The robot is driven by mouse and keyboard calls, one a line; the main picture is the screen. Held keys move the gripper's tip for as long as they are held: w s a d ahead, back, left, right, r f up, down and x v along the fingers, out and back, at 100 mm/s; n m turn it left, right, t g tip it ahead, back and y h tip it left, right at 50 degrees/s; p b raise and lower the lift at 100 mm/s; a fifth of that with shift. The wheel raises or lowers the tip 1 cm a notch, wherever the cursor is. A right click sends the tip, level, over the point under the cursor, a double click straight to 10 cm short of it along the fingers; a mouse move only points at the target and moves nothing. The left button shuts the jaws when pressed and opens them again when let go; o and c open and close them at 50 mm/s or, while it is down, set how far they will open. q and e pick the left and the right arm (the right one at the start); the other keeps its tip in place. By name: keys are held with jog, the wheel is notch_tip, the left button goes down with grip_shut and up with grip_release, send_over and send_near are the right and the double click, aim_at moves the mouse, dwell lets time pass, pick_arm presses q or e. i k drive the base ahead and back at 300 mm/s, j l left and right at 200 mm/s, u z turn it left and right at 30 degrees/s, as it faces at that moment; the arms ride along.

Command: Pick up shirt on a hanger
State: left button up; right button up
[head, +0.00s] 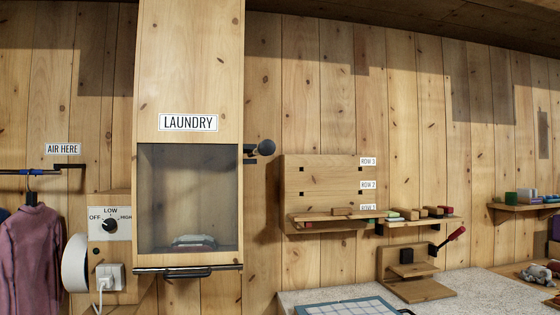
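A mauve shirt (32,260) hangs at the far left of the head view, its lower part cut off by the bottom edge. Its dark hanger (31,196) hooks over a dark rail (22,172) on the plank wall. A darker blue garment (4,214) shows partly at the left edge beside it. Neither of my grippers is in view.
A tall wooden laundry chute (190,70) with a clear front panel stands right of the shirt. A dial panel (109,224), a white round object (75,262) and a plugged-in cord (101,284) sit between them. Wall shelves (440,222) and a speckled counter (480,290) fill the right.

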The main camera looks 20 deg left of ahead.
aim_at(32, 240)
jog(key=u, duration=2)
